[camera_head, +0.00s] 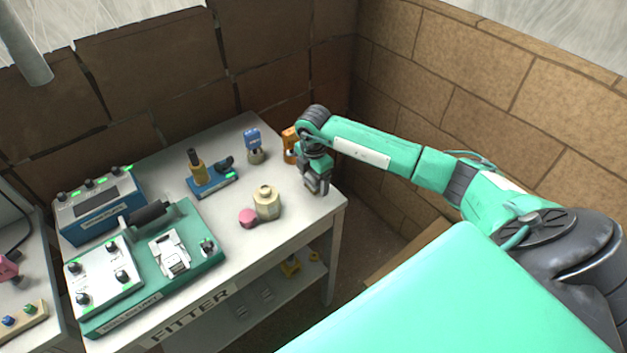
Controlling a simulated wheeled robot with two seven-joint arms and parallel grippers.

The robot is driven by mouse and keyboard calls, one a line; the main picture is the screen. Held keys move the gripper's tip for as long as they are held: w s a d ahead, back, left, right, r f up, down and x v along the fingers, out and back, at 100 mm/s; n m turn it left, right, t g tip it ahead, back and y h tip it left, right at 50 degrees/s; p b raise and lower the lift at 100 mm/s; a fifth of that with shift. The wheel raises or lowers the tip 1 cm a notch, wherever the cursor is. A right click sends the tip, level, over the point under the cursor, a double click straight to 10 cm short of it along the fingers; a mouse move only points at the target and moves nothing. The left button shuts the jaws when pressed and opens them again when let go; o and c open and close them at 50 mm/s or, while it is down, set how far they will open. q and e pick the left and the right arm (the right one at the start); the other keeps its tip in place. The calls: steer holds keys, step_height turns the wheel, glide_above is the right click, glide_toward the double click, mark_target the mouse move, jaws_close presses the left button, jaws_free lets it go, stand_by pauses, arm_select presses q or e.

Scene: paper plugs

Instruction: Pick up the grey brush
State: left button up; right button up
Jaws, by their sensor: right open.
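No object shows clearly as a grey brush. The nearest candidates are a small piece with a blue top and a greyish base (255,147) at the table's back edge, and an orange piece (290,144) right of it, partly beside my arm. My right gripper (317,188) points down over the table's right end, right of both pieces. Its jaws are open, and they look small and dark; whether anything lies between or under them cannot be told. My left gripper is not in view.
The white table (300,232) also bears a cream jar (266,203), a pink round piece (247,217), a blue stand (213,181), a green machine (190,270) and a blue box (100,207). A brick wall (450,70) stands behind. Small items lie on the lower shelf.

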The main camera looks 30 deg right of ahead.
steer(key=shift+c, duration=0.2)
steer(key=c, duration=1.1)
steer(key=shift+o, duration=0.2)
steer(key=shift+r, duration=0.15)
step_height(320, 180, up, 20)
steer(key=b, duration=0.4)
steer(key=o, duration=0.4)
steer(key=shift+c, duration=1.3)
